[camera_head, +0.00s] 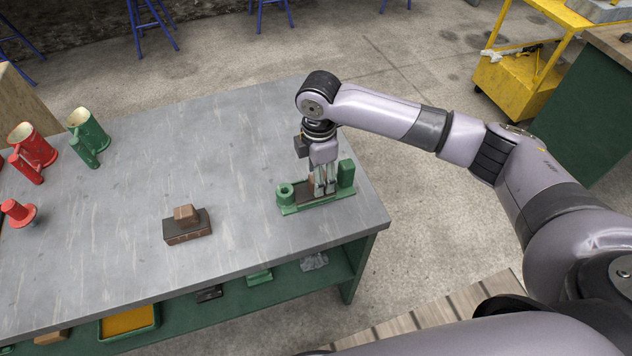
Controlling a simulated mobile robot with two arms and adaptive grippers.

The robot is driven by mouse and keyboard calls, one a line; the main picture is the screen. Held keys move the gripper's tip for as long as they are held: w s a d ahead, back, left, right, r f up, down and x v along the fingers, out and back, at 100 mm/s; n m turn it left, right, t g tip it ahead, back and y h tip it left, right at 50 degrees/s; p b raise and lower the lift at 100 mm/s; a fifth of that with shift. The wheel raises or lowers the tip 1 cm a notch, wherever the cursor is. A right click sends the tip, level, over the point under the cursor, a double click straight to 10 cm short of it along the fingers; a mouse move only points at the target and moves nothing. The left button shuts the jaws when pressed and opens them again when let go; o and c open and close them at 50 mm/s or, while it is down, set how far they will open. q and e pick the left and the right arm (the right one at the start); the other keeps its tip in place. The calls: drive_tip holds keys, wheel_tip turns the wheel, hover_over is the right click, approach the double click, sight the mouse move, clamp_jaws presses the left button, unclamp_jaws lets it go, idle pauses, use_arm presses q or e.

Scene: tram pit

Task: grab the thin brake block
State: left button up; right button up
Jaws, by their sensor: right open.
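My right gripper (325,192) points straight down over a green fixture (290,209) near the right end of the workbench. It is open, with its fingertips low inside the fixture. A small brown piece (311,181) shows beside the fingers; the fingers partly hide it, and I cannot tell whether it is the thin brake block or whether the fingers touch it. A dark flat block with a brown side (188,233) lies on the bench left of the fixture, and a smaller brown block (186,213) sits on top of it. My left gripper is not in view.
The grey workbench (150,270) is clear between the stacked blocks and the fixture. Red (36,146) and green (90,131) cylindrical parts stand at its left. The fixture has a round post (284,192) and a square post (346,173). A yellow cart (515,85) stands back right.

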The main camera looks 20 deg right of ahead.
drive_tip(key=shift+f, duration=1.2)
drive_tip(key=shift+c, duration=0.6)
clamp_jaws()
